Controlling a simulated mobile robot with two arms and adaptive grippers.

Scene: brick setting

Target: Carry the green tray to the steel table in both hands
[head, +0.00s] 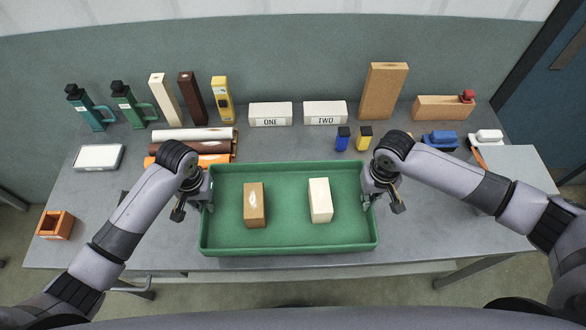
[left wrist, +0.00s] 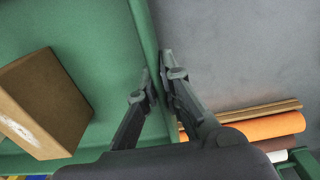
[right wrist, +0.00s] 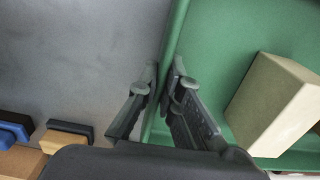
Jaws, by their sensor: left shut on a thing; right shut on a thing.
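The green tray (head: 290,240) is at the front middle of the grey table in the head view, its front wall near or past the table's front edge. A brown block (head: 254,205) and a cream block (head: 320,200) stand in it, apart from each other. My left gripper (head: 204,196) is shut on the tray's left wall; in the left wrist view its fingers (left wrist: 158,85) pinch the green rim. My right gripper (head: 370,192) is shut on the right wall; in the right wrist view its fingers (right wrist: 160,85) straddle the rim. I cannot tell whether the tray touches the table.
On the grey table (head: 140,220), rolls (head: 195,135) lie behind the tray's left. An orange box (head: 55,224) is at left.

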